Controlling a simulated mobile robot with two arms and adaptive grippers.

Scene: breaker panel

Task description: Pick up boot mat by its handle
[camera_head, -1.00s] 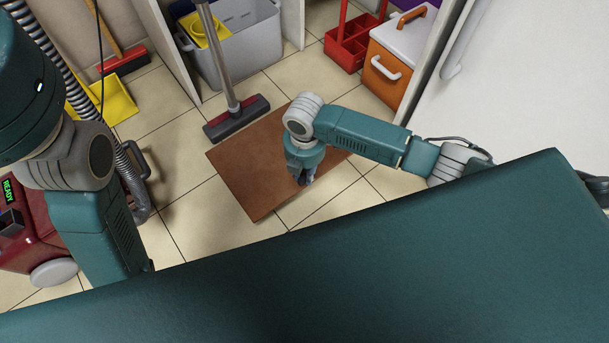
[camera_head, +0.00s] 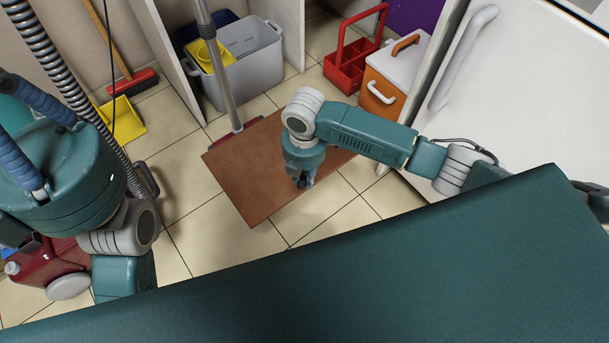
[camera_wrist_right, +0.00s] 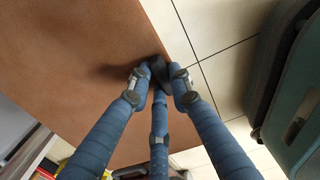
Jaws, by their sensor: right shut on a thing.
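The boot mat (camera_head: 240,178) is a flat brown panel above the tiled floor, seen in the head view. It also fills the upper left of the right wrist view (camera_wrist_right: 60,60). My right gripper (camera_head: 303,183) is at its near right edge. In the wrist view the right gripper's blue fingers (camera_wrist_right: 160,80) are shut on a small dark piece at the mat's edge, which looks like its handle (camera_wrist_right: 158,66) and is mostly hidden. My left gripper (camera_head: 22,130) is raised at the far left, its blue fingers apart and empty, the tips partly cut off.
A mop or squeegee pole (camera_head: 217,75) stands behind the mat, its head mostly covered by it. Behind are a grey bucket (camera_head: 245,75), a red caddy (camera_head: 350,68) and an orange-and-white box (camera_head: 385,85). A yellow dustpan (camera_head: 122,122) and a red machine (camera_head: 50,268) are left. Tiles in front are clear.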

